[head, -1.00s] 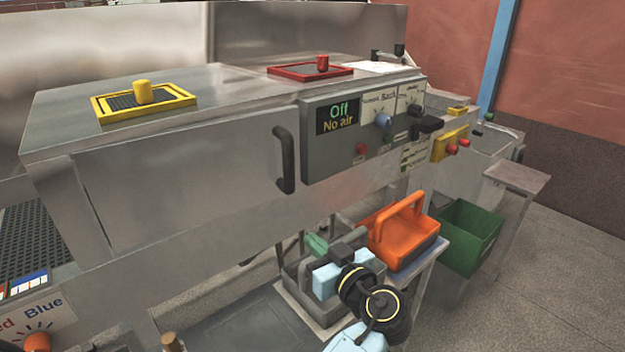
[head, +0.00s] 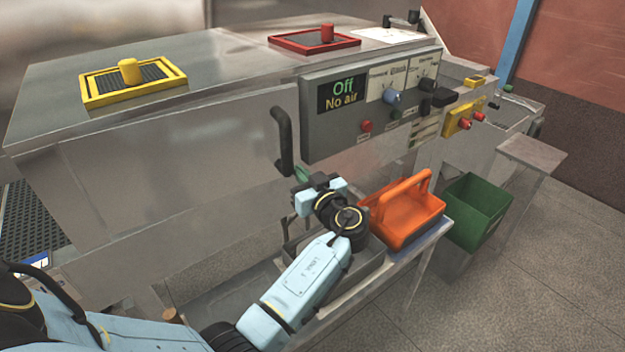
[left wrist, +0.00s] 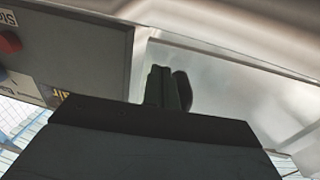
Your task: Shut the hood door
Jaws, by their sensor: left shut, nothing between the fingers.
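The hood door (head: 190,150) is a broad grey metal panel on the front of the hood, left of the control panel. Its black upright handle (head: 283,140) is near its right edge. I cannot tell how far the door stands open. My left gripper (head: 302,175) is shut and empty, with its greenish fingertips close to the handle's lower end. In the left wrist view the shut fingers (left wrist: 158,86) point up beside the dark handle (left wrist: 183,90); I cannot tell whether they touch. My right gripper is out of view.
The control panel (head: 350,135) reads "Off" and "No air" right of the handle. An orange carrier (head: 400,215) and a grey bin (head: 365,268) stand below on a side table. A green bin (head: 478,210) is farther right. Yellow (head: 135,88) and red (head: 314,41) framed lids lie on top.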

